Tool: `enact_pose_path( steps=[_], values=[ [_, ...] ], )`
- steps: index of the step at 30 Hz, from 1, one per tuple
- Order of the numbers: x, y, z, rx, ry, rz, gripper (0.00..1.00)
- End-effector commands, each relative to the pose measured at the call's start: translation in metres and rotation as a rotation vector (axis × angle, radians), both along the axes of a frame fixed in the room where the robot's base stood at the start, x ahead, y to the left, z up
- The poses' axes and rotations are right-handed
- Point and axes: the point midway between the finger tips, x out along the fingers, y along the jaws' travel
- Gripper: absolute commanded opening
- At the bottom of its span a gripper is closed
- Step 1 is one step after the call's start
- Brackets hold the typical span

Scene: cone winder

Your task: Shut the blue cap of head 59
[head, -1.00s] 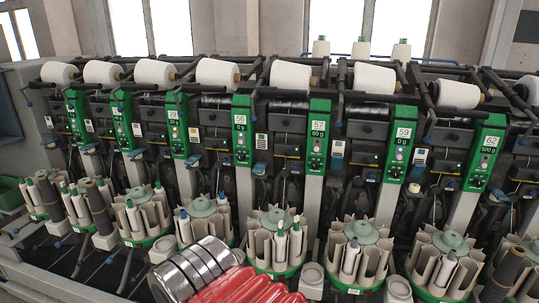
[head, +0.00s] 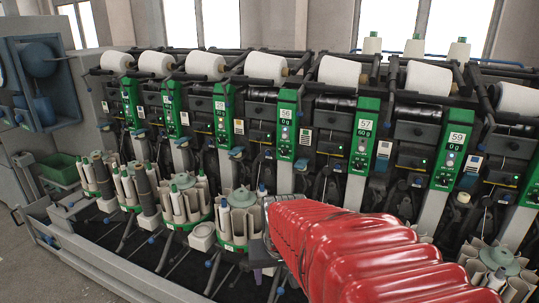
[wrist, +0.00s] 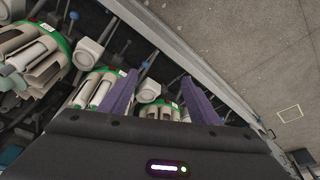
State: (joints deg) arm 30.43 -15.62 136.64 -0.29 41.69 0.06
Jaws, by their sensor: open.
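Head 59 carries a green panel (head: 452,155) reading "59" and "0 g", at the right in the head view. A small blue part (head: 468,180) sits low beside this panel on its right, and another (head: 379,165) is to its left, beside the head 57 panel (head: 362,143). They are too small for me to tell which is head 59's cap or how far it stands open. In the wrist view my gripper (wrist: 159,76) has its two purple fingers apart with nothing between them, above the front edge of the machine. In the head view my red-sleeved arm hides most of it.
Bobbin magazines with green rims (head: 232,246) line the machine's front, several holding white tubes. A grey end cabinet (head: 55,85) stands left. Bare floor (wrist: 240,60) lies beyond the machine edge.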

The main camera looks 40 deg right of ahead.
Motion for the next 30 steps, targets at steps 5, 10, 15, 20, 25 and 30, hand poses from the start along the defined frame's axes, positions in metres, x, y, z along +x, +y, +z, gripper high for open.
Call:
enact_pose_path(
  steps=[5, 10, 15, 20, 25, 30],
  values=[
    [0.012, -0.059, -0.019, -0.024, -0.033, -0.108, 0.56],
    [0.019, -0.120, -0.036, -0.064, -0.083, -0.204, 0.56],
    [0.021, -0.185, -0.052, -0.121, -0.145, -0.294, 0.56],
    [0.017, -0.249, -0.066, -0.193, -0.215, -0.374, 0.56],
    [0.007, -0.319, -0.076, -0.293, -0.304, -0.452, 0.56],
    [-0.003, -0.386, -0.076, -0.421, -0.412, -0.510, 0.56]
  ],
)
